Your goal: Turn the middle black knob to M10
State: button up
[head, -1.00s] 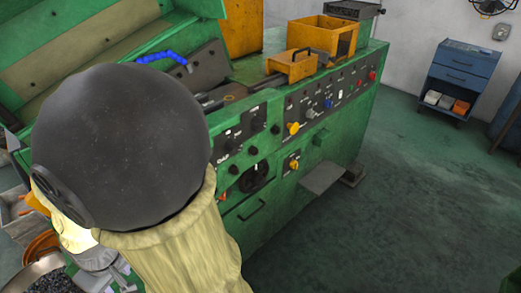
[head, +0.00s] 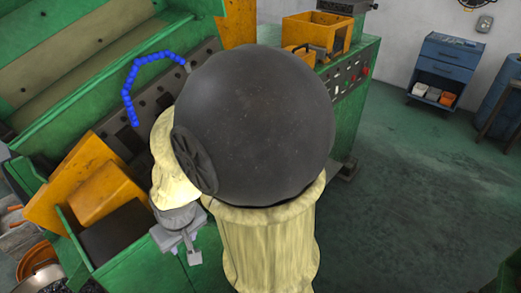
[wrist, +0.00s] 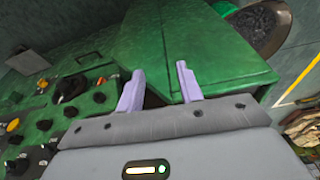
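In the wrist view, the green machine's control panel shows at the left, with several black knobs. A large black knob (wrist: 70,89) has smaller black knobs (wrist: 70,111) and (wrist: 99,97) close by it. I cannot tell which one is the middle knob, and the M10 marking is not readable. My gripper (wrist: 160,70) is open and empty, its two pale fingers apart in front of a green box-like part, to the right of the knobs. In the head view my gripper (head: 194,250) points down, and my arm hides the knob panel.
The green box-like part (wrist: 190,50) lies just beyond my fingers. Orange parts (head: 105,190) and a blue segmented hose (head: 127,88) sit on the machine to the left. A blue cabinet (head: 449,65) stands at the back right. The floor (head: 400,190) on the right is clear.

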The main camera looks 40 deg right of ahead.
jog(key=shift+d, duration=0.35)
